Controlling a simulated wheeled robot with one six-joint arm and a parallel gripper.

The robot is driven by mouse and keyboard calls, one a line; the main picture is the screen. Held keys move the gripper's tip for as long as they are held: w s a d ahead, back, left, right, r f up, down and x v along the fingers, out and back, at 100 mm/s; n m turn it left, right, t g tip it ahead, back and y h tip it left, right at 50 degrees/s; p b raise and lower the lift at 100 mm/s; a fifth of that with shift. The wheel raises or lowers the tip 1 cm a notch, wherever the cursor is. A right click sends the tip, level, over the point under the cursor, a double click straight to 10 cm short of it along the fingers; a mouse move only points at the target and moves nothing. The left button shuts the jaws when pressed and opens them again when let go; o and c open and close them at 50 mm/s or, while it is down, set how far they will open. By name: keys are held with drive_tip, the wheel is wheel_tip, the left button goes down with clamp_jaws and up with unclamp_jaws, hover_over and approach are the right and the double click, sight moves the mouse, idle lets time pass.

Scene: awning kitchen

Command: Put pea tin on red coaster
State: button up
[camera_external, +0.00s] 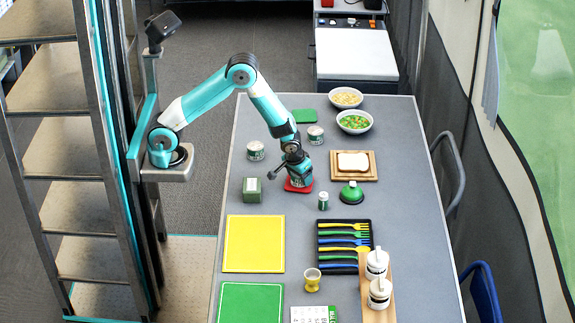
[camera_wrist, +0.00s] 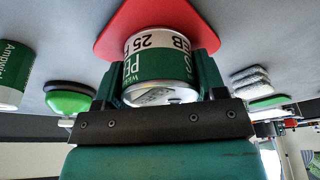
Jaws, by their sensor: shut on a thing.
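The pea tin, green and white with a metal lid, is between the fingers of my gripper (camera_external: 295,173) at the middle of the table. It shows large in the wrist view (camera_wrist: 158,62), upside down, with its label partly readable. My gripper (camera_wrist: 160,80) is shut on its sides. The red coaster (camera_external: 290,188) lies on the table directly under the tin; it also shows in the wrist view (camera_wrist: 118,32) behind the tin's base. The tin looks upright, over or on the coaster. I cannot tell whether its base touches it.
Two other tins (camera_external: 255,150) (camera_external: 316,134) stand nearby, with a green coaster (camera_external: 304,115) behind. A green box (camera_external: 252,190) is to the left. A small green-white container (camera_external: 323,201), a green dome (camera_external: 351,193) and a bread board (camera_external: 369,177) are to the right.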

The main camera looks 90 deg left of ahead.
sight(294, 175)
drive_tip(key=o, duration=1)
drive_tip(key=p+v, duration=0.1)
drive_tip(key=v, duration=1.1)
drive_tip(key=s+a+r, duration=0.4)
drive_tip(key=s, duration=0.4)
drive_tip(key=s+a+r+m+g+y, duration=0.1)
drive_tip(key=s+a+r, duration=0.3)
drive_tip(key=s, duration=0.4)
drive_tip(key=s+a+r+m+g+y, duration=0.1)
drive_tip(key=s+a+r, duration=0.3)
drive_tip(key=s, duration=0.5)
drive_tip(key=shift+r, duration=0.3)
